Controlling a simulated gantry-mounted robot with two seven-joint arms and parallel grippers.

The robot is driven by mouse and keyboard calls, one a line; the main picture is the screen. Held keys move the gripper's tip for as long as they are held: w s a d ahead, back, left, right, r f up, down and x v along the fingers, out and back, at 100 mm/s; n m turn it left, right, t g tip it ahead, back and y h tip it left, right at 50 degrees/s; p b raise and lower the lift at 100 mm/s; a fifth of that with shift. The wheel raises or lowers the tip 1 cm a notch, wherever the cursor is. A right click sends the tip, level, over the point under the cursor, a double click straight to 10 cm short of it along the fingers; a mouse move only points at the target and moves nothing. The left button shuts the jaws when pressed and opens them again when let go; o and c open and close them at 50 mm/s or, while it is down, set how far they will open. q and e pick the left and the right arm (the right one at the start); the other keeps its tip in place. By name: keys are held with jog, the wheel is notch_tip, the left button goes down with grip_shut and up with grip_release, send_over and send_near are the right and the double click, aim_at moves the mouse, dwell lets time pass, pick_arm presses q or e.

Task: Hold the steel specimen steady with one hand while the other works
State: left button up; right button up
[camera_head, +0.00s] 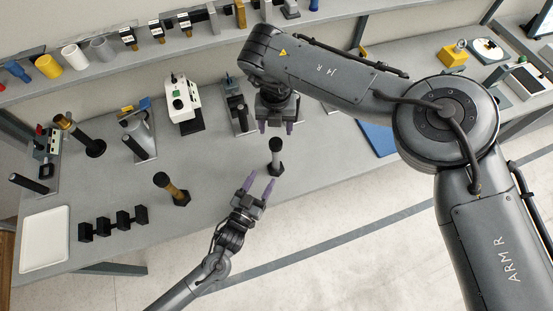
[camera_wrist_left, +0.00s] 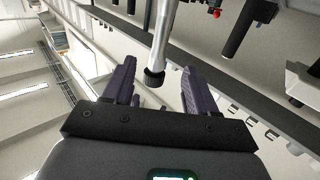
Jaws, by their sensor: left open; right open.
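The steel specimen (camera_head: 276,157) stands upright near the front edge of the bench, a light shaft with dark ends. In the left wrist view the silver rod (camera_wrist_left: 163,40) with a black end cap shows between my finger tips. My left gripper (camera_head: 260,183) is open just in front of the specimen, its purple fingers pointing towards it; they also show in the left wrist view (camera_wrist_left: 157,88). I see no finger closed on the rod. My right gripper (camera_head: 276,127) is open above and behind the specimen, fingers pointing down.
A brass-coloured post (camera_head: 174,190) stands left of the specimen. A black block rack (camera_head: 113,224) and a white tray (camera_head: 45,240) lie at the left. A white instrument (camera_head: 181,103) stands behind. My right arm covers the right part of the bench.

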aim_at(274, 158)
pick_arm(q)
jog(key=shift+x, duration=5.45)
grip_shut()
